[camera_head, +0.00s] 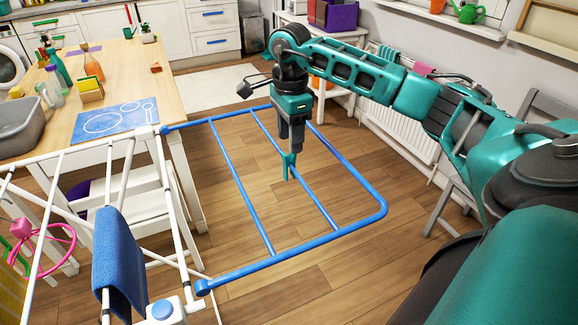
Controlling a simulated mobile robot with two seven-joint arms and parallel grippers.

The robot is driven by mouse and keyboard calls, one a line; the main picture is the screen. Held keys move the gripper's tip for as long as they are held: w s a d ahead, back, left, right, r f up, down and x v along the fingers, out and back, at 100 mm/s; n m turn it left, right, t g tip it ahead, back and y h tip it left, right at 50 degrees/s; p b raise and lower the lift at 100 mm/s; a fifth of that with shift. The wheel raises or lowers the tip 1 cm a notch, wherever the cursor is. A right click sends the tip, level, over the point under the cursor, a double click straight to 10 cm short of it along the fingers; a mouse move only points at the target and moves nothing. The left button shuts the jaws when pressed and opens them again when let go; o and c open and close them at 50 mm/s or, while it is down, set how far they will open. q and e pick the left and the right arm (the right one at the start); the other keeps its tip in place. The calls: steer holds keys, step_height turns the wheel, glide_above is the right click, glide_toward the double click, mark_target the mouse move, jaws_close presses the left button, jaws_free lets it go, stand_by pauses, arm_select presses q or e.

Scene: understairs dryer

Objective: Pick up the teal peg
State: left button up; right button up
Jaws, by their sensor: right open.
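The teal peg (289,167) shows in the head view at the middle bar of the blue drying-rack wing (325,213), over the floor. It looks upright and seems to sit on that bar, though contact is hard to make out. My right gripper (290,148) comes down from above, pointing downward. Its dark fingers are open and their tips are right at the top of the peg, which is partly hidden by them. My left gripper is out of view.
The white rack frame (180,205) stands at left with a blue towel (122,262) on it. A wooden table (130,75) with bottles, a sponge and a blue mat (113,122) is behind it. A radiator (400,130) and a grey folding chair (447,197) are at right.

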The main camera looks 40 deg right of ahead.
step_height(320, 180, down, 4)
steer(key=shift+w+f, duration=0.1)
steer(key=shift+f, duration=0.15)
steer(key=shift+c, duration=0.2)
jaws_close()
